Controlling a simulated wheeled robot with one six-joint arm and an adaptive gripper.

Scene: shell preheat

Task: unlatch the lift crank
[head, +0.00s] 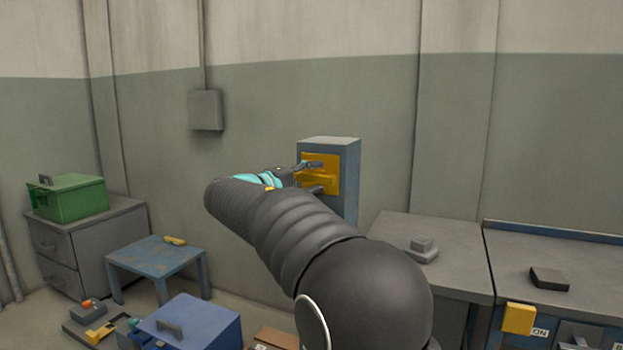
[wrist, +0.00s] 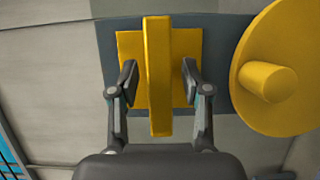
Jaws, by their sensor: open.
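In the wrist view a yellow bar (wrist: 158,85), which looks like the latch, stands upright in front of a yellow square plate (wrist: 128,48). My gripper (wrist: 160,82) is open, with one finger on each side of the bar and a small gap on both sides. A yellow disc with a round knob (wrist: 267,82), probably the crank, is to the right of the right finger, partly cut off by the frame. In the head view my gripper (head: 316,176) is at the yellow plate (head: 330,174) on a blue-grey post (head: 346,170); my arm hides the disc and bar there.
A grey bench (head: 400,235) is right of the post, with a darker workbench (head: 520,265) beyond it. A blue table (head: 150,257), a grey cabinet with a green box (head: 75,200) and a blue box (head: 195,322) are at the left. The wall is behind the post.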

